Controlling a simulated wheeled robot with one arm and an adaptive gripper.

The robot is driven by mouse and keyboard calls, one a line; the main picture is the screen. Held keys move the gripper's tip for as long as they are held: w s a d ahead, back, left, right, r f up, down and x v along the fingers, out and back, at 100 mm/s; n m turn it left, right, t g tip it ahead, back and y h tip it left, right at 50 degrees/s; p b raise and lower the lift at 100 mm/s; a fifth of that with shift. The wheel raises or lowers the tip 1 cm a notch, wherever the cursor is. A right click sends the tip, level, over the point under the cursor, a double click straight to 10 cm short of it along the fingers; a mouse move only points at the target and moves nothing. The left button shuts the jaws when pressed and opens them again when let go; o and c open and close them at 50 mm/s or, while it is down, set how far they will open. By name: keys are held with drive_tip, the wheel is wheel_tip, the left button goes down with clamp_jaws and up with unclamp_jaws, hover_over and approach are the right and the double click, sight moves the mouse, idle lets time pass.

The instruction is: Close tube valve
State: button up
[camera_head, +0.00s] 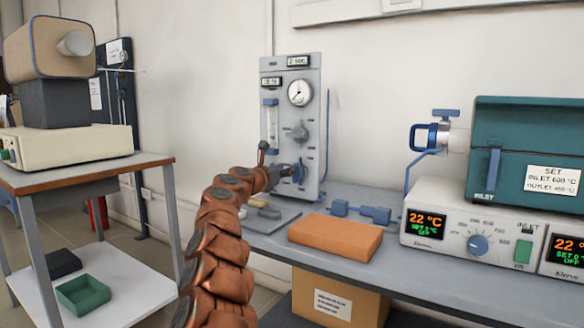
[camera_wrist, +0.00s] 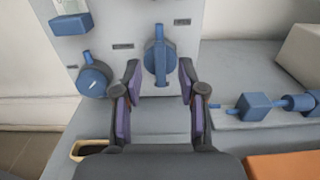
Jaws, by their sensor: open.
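A grey gas panel (camera_head: 312,130) stands against the wall with a gauge, a flowmeter and several knobs. Low on it is a blue valve handle (camera_head: 298,173); the wrist view shows the handle (camera_wrist: 161,62) as a round hub with an upright bar. My gripper (camera_head: 278,175) is in front of the panel at the handle. In the wrist view my gripper (camera_wrist: 160,72) is open, one finger on each side of the handle; contact cannot be told. A second blue knob (camera_wrist: 92,78) sits to the left, outside the fingers. Another blue valve (camera_head: 446,113) is on the furnace tube's end.
An orange block (camera_head: 335,237) lies on the grey bench right of my arm. Blue fittings (camera_head: 362,212) lie behind it. The teal furnace (camera_head: 527,150) stands at the right on its control box (camera_head: 470,225). A wood-edged cart (camera_head: 85,170) is at the left.

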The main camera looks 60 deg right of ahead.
drive_tip(key=shift+w+d+p, duration=0.1)
drive_tip(key=shift+d+p, duration=0.6)
drive_tip(key=shift+d, duration=1.65)
drive_tip(key=shift+f, duration=0.1)
drive_tip(key=shift+c, duration=0.3)
clamp_jaws()
